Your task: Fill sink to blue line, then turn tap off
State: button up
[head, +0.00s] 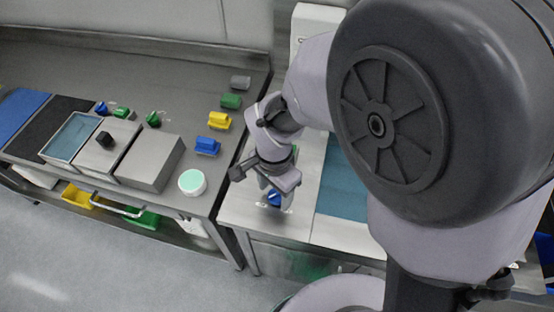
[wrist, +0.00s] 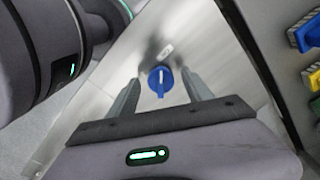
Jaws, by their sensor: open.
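A blue tap knob (wrist: 160,80) stands on the metal counter, between the two fingers of my gripper (wrist: 157,85) in the wrist view. The fingers are apart and the gripper is open around or just above the knob; I cannot tell the exact depth. In the head view the blue knob (head: 274,198) shows just under my gripper (head: 272,194). The sink (head: 343,192) holds blue-grey water to the right of the knob, partly hidden behind my arm. I cannot make out the blue line or the tap spout.
A second counter on the left holds metal bins (head: 151,161), a white tub with pale green contents (head: 192,182) and several coloured brushes, such as a yellow one (head: 219,121). A narrow gap separates the counters. Yellow (head: 76,197) and green trays sit on the shelf below.

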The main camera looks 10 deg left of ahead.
aim_at(275, 196)
notch_tip(275, 196, up, 16)
jog(key=p, duration=0.6)
jog(key=shift+r, duration=0.2)
jog(key=s+d+r+n+t+y, duration=0.1)
jog(key=s+d+r+t, duration=0.2)
jog(key=d, duration=0.5)
jog(key=s+d+r+n+t+y+b, duration=0.1)
jog(key=s+d+r, duration=0.3)
jog(key=d, duration=0.4)
jog(key=shift+d+r+n+t+b, duration=0.35)
jog(key=shift+r+t, duration=0.4)
jog(key=shift+t, duration=0.15)
dwell(4.0)
